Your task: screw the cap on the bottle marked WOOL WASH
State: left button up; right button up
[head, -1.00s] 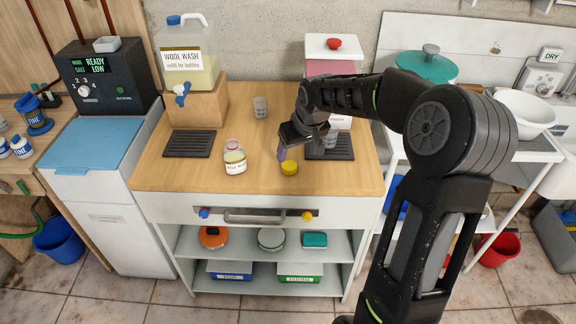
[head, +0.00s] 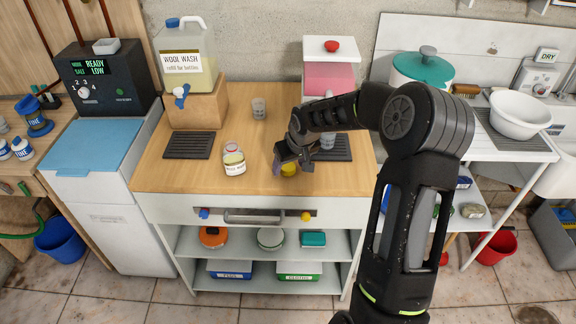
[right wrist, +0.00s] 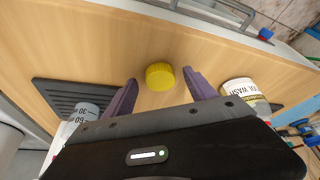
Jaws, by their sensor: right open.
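The WOOL WASH bottle (head: 235,160) stands upright on the wooden counter with its mouth uncapped and some yellowish liquid inside. It also shows at the right in the right wrist view (right wrist: 239,92). A yellow ribbed cap (right wrist: 160,76) lies on the counter to the right of the bottle; in the head view the cap (head: 289,169) is partly hidden by my right gripper. My right gripper (head: 281,168) is open and empty, just above the counter. In the right wrist view its purple fingers (right wrist: 160,88) stand apart on either side of the cap, not touching it. My left gripper is not in view.
A large WOOL WASH refill jug (head: 187,65) with a blue tap stands on a wooden block behind. A measuring cup (head: 259,108) stands at the back; another (head: 327,139) stands on the right black mat. The counter (head: 206,180) is clear around the bottle.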

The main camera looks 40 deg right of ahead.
aim_at(289, 168)
jog(key=shift+w+f, duration=0.1)
jog(key=shift+f, duration=0.15)
dwell(0.4)
jog(key=c, duration=1.4)
notch_tip(289, 168, up, 10)
jog(key=b, duration=0.1)
jog(key=shift+b, duration=0.3)
